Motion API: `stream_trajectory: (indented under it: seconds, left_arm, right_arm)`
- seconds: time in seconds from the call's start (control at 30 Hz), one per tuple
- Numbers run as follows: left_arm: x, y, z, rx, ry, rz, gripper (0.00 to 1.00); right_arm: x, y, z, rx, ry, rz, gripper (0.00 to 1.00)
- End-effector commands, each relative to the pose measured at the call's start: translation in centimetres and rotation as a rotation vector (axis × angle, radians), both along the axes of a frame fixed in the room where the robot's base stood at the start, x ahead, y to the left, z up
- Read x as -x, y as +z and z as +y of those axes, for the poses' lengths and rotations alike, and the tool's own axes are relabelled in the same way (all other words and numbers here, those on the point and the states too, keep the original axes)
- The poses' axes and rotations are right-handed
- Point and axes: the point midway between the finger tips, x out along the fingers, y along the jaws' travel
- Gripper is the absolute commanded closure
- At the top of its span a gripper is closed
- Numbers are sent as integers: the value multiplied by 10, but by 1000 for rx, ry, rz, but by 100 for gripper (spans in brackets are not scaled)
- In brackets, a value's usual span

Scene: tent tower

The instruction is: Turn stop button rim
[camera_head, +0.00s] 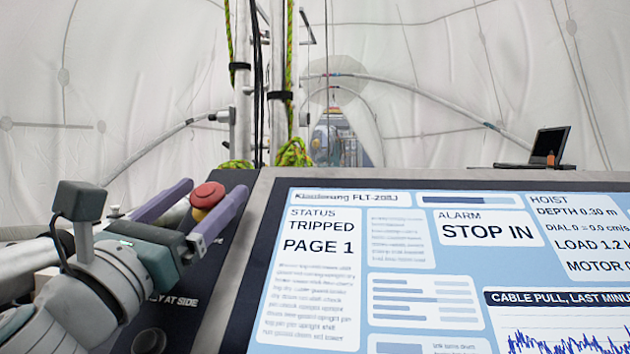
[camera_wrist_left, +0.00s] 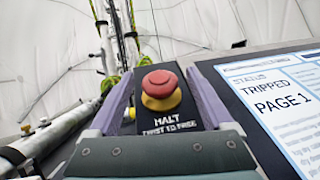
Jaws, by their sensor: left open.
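The stop button (camera_head: 207,195) has a red mushroom cap over a yellow collar. It stands on the dark panel at the left of the screen. In the left wrist view the stop button (camera_wrist_left: 160,86) sits between my two purple fingers, above a label reading "HALT" and "TWIST TO RAISE". My left gripper (camera_head: 203,203) comes in from the left and is open, one finger on each side of the button; it also shows in the left wrist view (camera_wrist_left: 150,88). Gaps show between the fingers and the cap. My right gripper is not in view.
The large tilted screen (camera_head: 400,270) right of the button reads "TRIPPED PAGE 1" and "STOP IN". A dark round knob (camera_head: 149,341) is on the panel below my left arm. Poles with ropes (camera_head: 290,80) stand behind. A laptop (camera_head: 546,146) is at the back right.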

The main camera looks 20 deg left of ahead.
Motion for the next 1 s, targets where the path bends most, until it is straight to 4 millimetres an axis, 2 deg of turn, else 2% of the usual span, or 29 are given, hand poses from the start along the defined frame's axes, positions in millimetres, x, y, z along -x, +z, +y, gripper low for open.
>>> stream_trajectory:
  seconds: [0.13, 0.4, 1.0]
  left_arm:
    - [-9, 4, 0, -1, -1, 0, 16]
    - [-9, 4, 0, -2, 0, 0, 18]
    - [-9, 3, 0, -1, -1, 0, 86]
  right_arm:
    - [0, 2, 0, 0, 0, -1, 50]
    - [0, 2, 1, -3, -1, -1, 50]
    - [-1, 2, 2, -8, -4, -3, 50]
